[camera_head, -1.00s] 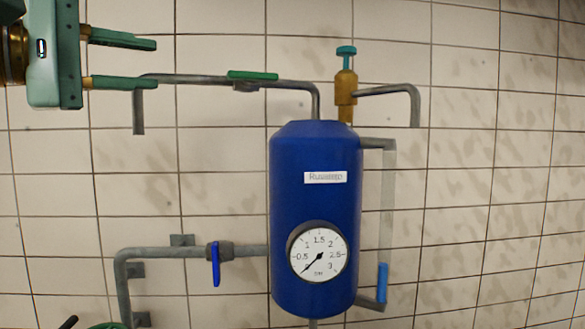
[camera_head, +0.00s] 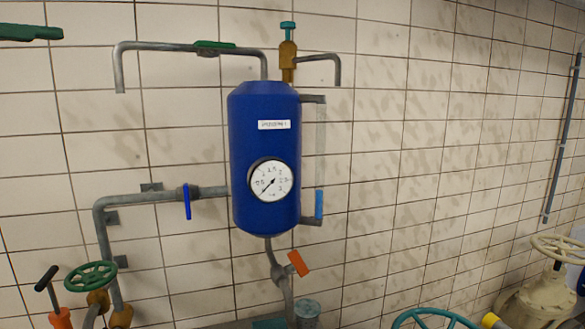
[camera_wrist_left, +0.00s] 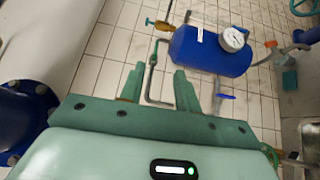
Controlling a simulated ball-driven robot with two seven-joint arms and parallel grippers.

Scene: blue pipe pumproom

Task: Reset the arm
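My left gripper (camera_wrist_left: 157,84) shows in the left wrist view with its two green fingers apart and nothing between them. In the head view only one dark green finger of it shows at the top left edge. The fingers point toward the tiled wall, and a grey pipe shows beyond the gap. I cannot tell the distance, but no contact is visible. My right gripper is in neither view.
A blue tank (camera_head: 265,207) with a round gauge (camera_head: 270,180) hangs on the tiled wall. A pipe with a blue lever (camera_head: 187,202) is left of it. Green handwheels (camera_head: 90,275) and an orange lever (camera_head: 298,263) are low down. A cream valve (camera_head: 545,295) stands at right.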

